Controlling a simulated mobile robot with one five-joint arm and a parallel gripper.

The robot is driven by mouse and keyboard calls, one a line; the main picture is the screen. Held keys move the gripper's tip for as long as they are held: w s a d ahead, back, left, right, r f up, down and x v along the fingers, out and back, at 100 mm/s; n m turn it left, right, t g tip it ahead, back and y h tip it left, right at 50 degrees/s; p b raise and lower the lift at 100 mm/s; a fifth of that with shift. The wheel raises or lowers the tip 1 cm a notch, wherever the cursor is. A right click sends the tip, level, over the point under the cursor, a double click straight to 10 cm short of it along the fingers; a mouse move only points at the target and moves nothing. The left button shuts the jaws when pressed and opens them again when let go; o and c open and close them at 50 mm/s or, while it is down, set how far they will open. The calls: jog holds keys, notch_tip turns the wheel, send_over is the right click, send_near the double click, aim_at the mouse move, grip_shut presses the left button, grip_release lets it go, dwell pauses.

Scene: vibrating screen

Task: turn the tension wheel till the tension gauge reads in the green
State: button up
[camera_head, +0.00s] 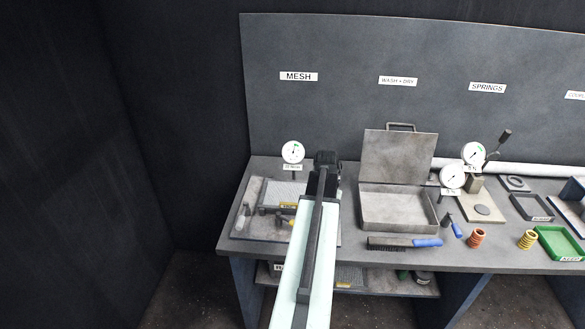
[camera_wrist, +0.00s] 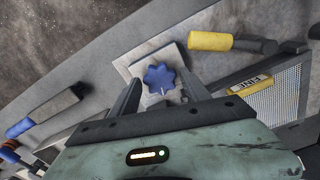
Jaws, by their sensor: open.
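The tension wheel, a blue lobed knob (camera_wrist: 160,79) with a white mark, sits on a pale square plate in the wrist view. My gripper (camera_wrist: 160,76) is open, with one finger on each side of the wheel. I cannot tell whether the fingers touch it. The tension gauge (camera_head: 293,152) is a round white dial on a short post at the back left of the bench. It has a green patch near its upper right; its needle is too small to read surely. In the head view my arm hides the wheel.
A yellow-handled tool (camera_wrist: 210,41) and a mesh panel labelled FINE (camera_wrist: 275,105) lie close by the wheel. An open grey case (camera_head: 398,207), a blue-handled brush (camera_head: 425,243), springs (camera_head: 477,238) and a green tray (camera_head: 563,243) stand further right on the bench.

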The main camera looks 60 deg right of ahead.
jog(key=shift+r+p, duration=2.9)
jog(key=shift+r, duration=0.15)
jog(key=shift+f, duration=0.15)
jog(key=shift+o, duration=1.4)
notch_tip(320, 180, up, 6)
jog(key=p, duration=0.5)
jog(key=shift+p, duration=0.4)
